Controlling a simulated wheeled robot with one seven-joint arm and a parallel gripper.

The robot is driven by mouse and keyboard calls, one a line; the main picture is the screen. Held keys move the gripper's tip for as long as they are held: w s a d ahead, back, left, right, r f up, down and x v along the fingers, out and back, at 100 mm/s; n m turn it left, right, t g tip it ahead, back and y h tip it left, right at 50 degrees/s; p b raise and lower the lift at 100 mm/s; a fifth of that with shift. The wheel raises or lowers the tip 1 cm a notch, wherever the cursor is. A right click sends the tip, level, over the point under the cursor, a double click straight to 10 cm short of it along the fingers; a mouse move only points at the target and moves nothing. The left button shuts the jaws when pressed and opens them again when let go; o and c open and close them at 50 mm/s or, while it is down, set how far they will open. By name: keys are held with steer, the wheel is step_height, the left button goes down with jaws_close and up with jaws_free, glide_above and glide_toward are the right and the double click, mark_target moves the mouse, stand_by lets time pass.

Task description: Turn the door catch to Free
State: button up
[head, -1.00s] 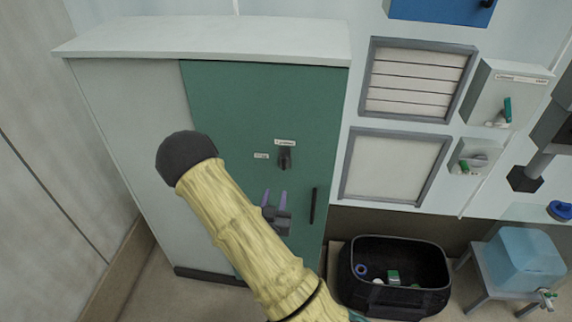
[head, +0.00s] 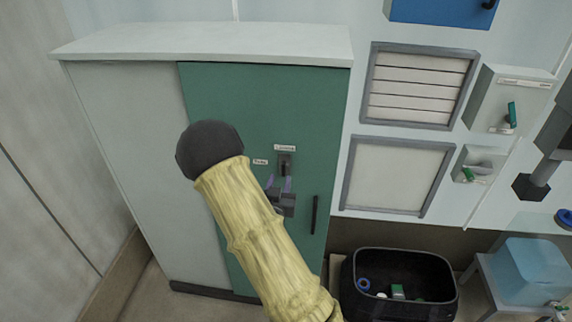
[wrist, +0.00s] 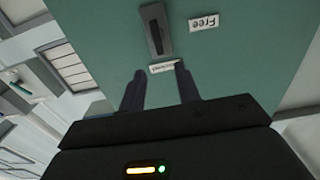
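The door catch (head: 285,164) is a small dark plate with a black lever on the green cabinet door (head: 230,95). Its lever stands upright, in line with a white label (head: 285,147) above it, too small to read surely. The "Free" label (head: 260,161) is left of the catch. In the wrist view, turned upside down, the catch (wrist: 155,30) and the "Free" label (wrist: 204,22) both show clearly. My gripper (head: 278,183) is open and empty, its two purplish fingers just below the catch, apparently not touching it. The fingers also show in the wrist view (wrist: 160,78).
A dark vertical door handle (head: 314,214) is right of and below my gripper. A black crate (head: 350,300) with small items stands on the floor at right, near a stool with a blue container (head: 535,265). Wall panels and switch boxes are to the right.

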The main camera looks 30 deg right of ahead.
mark_target(284, 165)
steer(key=p+x, duration=0.2)
steer(key=x, duration=0.5)
steer(key=shift+w+d, duration=0.15)
steer(key=shift+w, duration=0.1)
steer(key=shift+c, duration=0.2)
